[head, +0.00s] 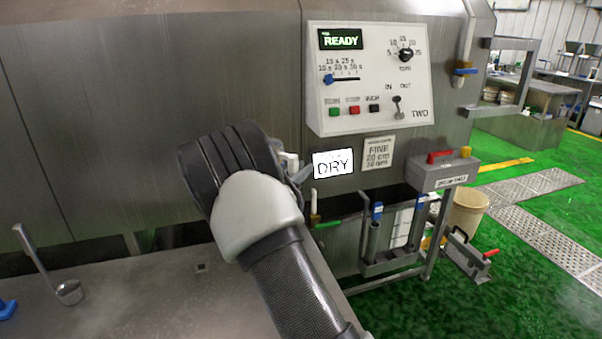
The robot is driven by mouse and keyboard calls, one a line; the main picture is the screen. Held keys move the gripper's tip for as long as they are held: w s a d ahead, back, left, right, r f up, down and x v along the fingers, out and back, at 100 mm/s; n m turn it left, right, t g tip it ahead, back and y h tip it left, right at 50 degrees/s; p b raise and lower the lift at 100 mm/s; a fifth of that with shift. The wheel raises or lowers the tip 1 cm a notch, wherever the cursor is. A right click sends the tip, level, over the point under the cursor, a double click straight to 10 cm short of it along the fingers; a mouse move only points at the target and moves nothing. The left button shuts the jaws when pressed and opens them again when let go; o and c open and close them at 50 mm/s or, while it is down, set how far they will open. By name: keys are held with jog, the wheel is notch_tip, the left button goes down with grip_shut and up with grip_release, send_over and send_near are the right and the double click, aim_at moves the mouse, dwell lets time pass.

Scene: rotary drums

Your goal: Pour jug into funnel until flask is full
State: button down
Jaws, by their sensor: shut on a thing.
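My arm reaches up from the bottom centre, and its thick wrist hides part of the steel machine. My gripper (301,173), small and partly hidden behind the wrist, is at the left edge of a white sign reading DRY (333,163). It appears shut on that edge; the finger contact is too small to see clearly. The sign is upright in front of the machine's face, below the control panel. I see no jug, funnel or flask that I can make out in this view.
A control panel (368,80) reading READY is above. A rack (395,262) with tools, a grey box (442,173) and a beige bucket (466,214) stand right. Green floor (545,245) lies beyond.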

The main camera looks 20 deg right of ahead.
jog(key=r+n+t+h+b, duration=0.1)
jog(key=t+h+b, duration=0.1)
jog(key=b, duration=0.1)
jog(key=d+r+t+h+b, duration=0.1)
jog(key=r+t+b, duration=0.1)
jog(key=b, duration=0.2)
jog(key=w+r+n+t+h+b, duration=0.1)
jog(key=r+t+h+b, duration=0.1)
jog(key=b, duration=0.2)
jog(key=shift+d+n+t+h, duration=0.3)
jog(key=shift+d, duration=0.1)
jog(key=shift+r+b, duration=0.15)
jog(key=shift+b, duration=0.2)
jog(key=shift+n+t+b, duration=0.3)
jog(key=shift+t+b, duration=0.1)
jog(key=shift+b, duration=0.05)
dwell(1.0)
jog(key=shift+a+r+t, duration=0.1)
jog(key=shift+t, duration=0.2)
jog(key=shift+r+g+p, duration=0.1)
jog(key=shift+g+p, duration=0.3)
jog(key=shift+p, duration=0.1)
